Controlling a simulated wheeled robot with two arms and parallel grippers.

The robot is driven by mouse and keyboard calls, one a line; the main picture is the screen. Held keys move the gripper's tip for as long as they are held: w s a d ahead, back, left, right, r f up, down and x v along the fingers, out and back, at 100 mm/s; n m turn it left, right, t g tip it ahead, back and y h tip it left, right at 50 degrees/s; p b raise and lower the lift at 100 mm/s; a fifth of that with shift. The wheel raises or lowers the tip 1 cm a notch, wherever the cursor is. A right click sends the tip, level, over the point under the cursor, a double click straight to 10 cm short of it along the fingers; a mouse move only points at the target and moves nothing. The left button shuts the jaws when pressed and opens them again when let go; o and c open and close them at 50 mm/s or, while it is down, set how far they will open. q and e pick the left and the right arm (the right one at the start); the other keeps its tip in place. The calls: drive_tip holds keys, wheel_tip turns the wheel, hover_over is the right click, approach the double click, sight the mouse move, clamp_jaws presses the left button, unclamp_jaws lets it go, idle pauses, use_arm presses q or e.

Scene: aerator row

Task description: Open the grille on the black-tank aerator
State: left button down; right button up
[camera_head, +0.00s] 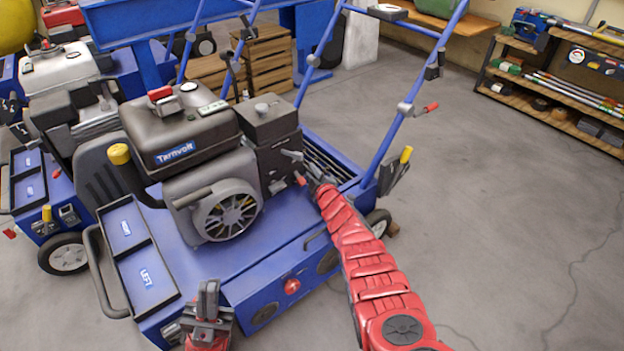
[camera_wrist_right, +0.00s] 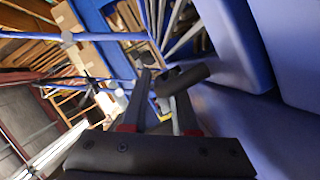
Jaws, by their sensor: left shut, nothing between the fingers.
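The black-tank aerator is blue, with a black tank (camera_head: 182,130) labelled Tarnvolt, in the middle of the head view. Its dark slatted grille (camera_head: 328,160) lies behind the engine, partly hidden by the engine and my right arm. Bars of it seem to show in the right wrist view (camera_wrist_right: 187,32). My right gripper (camera_head: 298,168) is beside the engine at the grille's near side. Its fingers (camera_wrist_right: 163,98) are apart, with a dark cylindrical part (camera_wrist_right: 183,80) by their tips; I see no clear grip on it. My left gripper (camera_head: 208,301) is shut and empty at the aerator's front.
Another blue aerator with a light tank (camera_head: 58,68) stands close on the left. Blue handlebars (camera_head: 405,108) rise behind the black-tank machine. Wooden crates (camera_head: 268,58) stand at the back and a shelf (camera_head: 560,85) at the far right. The floor on the right is clear.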

clamp_jaws()
idle(1.5)
